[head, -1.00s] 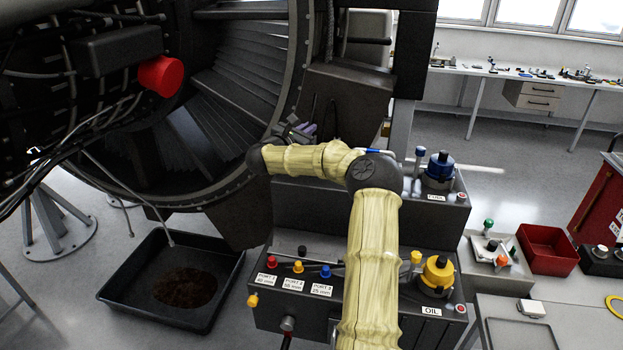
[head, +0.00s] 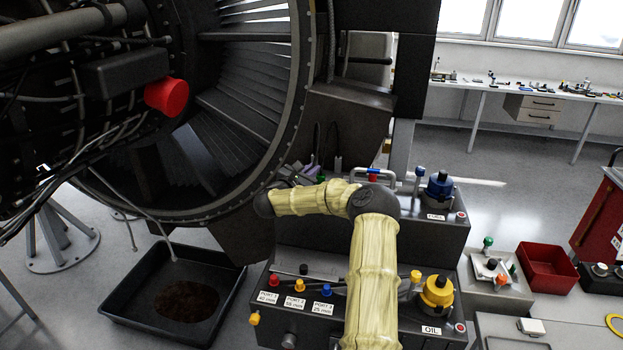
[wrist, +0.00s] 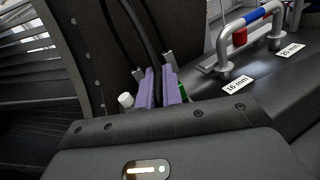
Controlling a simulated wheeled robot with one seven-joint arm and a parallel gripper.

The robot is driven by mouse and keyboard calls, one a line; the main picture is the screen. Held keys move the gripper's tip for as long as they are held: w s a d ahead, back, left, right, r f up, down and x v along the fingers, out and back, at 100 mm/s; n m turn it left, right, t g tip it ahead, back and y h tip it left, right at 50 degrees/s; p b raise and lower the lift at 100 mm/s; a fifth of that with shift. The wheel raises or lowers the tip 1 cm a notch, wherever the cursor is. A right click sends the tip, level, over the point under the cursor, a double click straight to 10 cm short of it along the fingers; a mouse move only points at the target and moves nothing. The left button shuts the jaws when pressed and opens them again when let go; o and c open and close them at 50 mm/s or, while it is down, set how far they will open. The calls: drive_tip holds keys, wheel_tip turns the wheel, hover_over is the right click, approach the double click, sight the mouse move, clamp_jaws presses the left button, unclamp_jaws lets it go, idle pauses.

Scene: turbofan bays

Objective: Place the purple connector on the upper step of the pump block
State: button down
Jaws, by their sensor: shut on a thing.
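The pump block is dark and stepped; its upper step (head: 418,228) carries a FUEL label and its lower step (head: 390,322) an OIL label. My gripper (head: 306,172) is beyond the back left of the upper step, partly hidden by my arm. It is shut on the purple connector (head: 313,167), which shows as a small purple patch. In the wrist view, purple pieces (wrist: 147,90) stand upright at the jaws, with a dark hose behind them. Connector and jaws are hard to tell apart there. The upper step also shows at right in the wrist view (wrist: 280,75).
The blue cap (head: 439,184) rises farther right. The engine casing (head: 290,110) is close on the left. A black drip tray (head: 125,312) lies on the floor.

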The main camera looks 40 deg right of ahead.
drive_tip(key=f, duration=0.1)
drive_tip(key=f+p, duration=0.1)
drive_tip(key=f, duration=0.1)
drive_tip(key=shift+w+a+f, duration=0.15)
drive_tip(key=shift+w, duration=0.15)
drive_tip(key=shift+s, duration=0.25)
drive_tip(key=shift+w+f, duration=0.1)
drive_tip(key=c, duration=1.6)
unclamp_jaws()
drive_tip(key=shift+o, duration=0.2)
drive_tip(key=b+v, duration=0.6)
drive_tip(key=v, duration=0.6)
